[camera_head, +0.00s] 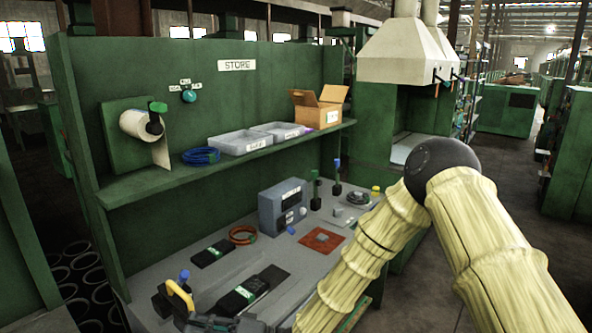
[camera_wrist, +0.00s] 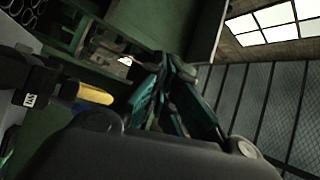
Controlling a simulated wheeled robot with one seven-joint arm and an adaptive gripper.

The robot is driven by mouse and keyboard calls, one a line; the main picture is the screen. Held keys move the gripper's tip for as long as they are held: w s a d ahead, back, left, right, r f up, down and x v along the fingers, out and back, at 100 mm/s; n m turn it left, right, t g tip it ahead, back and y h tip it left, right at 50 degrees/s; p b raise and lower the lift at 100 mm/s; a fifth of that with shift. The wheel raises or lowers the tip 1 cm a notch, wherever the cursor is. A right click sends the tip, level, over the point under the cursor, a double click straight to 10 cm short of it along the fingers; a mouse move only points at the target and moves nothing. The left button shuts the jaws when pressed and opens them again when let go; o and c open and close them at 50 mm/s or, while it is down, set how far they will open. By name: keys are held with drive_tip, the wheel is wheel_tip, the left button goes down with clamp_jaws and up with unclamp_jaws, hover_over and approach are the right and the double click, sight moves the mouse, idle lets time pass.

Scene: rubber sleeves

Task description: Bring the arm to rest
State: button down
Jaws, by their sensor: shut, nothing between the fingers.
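My arm, in pale yellow ribbed sleeves, bends at a dark joint at the right of the head view and reaches down to the bench front. My gripper (camera_wrist: 172,66) shows in the wrist view with its dark teal fingers shut and nothing between them. It is in the air, tilted. In the head view, a dark part at the bottom edge may be the gripper, but it is cut off. A yellow-handled tool (camera_head: 180,295) stands close to it at the bench's front left. A yellow handle (camera_wrist: 94,94) by a black labelled block shows left of the fingers in the wrist view.
The grey bench (camera_head: 222,275) holds black pads, a grey box (camera_head: 283,205), an orange ring (camera_head: 242,235) and a red mat (camera_head: 321,239). The green shelf (camera_head: 175,178) above carries grey bins and a cardboard box (camera_head: 319,107). Floor at the right is open.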

drive_tip(key=s+d+f+m+t+h+b, duration=0.15)
drive_tip(key=d+f+h, duration=0.35)
drive_tip(key=f, duration=0.6)
drive_tip(key=s+d+f+m+t+h+b, duration=0.1)
drive_tip(key=s+d+f+m+t+h, duration=0.15)
drive_tip(key=d+f, duration=0.6)
drive_tip(key=s+d+f+m+t+h+b, duration=0.15)
drive_tip(key=d+f+h, duration=0.35)
drive_tip(key=f, duration=0.8)
drive_tip(key=s+d+f+g+h+b, duration=0.1)
drive_tip(key=s+d+f+h, duration=0.3)
drive_tip(key=s+d, duration=0.7)
drive_tip(key=s+d+f+g+h+b, duration=0.2)
drive_tip(key=s+d+f+g+h, duration=0.2)
drive_tip(key=s+d+f, duration=0.4)
drive_tip(key=s+d+n, duration=0.1)
drive_tip(key=s+d, duration=0.2)
drive_tip(key=d, duration=0.3)
drive_tip(key=shift+s+d+h, duration=0.15)
drive_tip(key=shift+s+h, duration=0.2)
drive_tip(key=shift+s, duration=0.05)
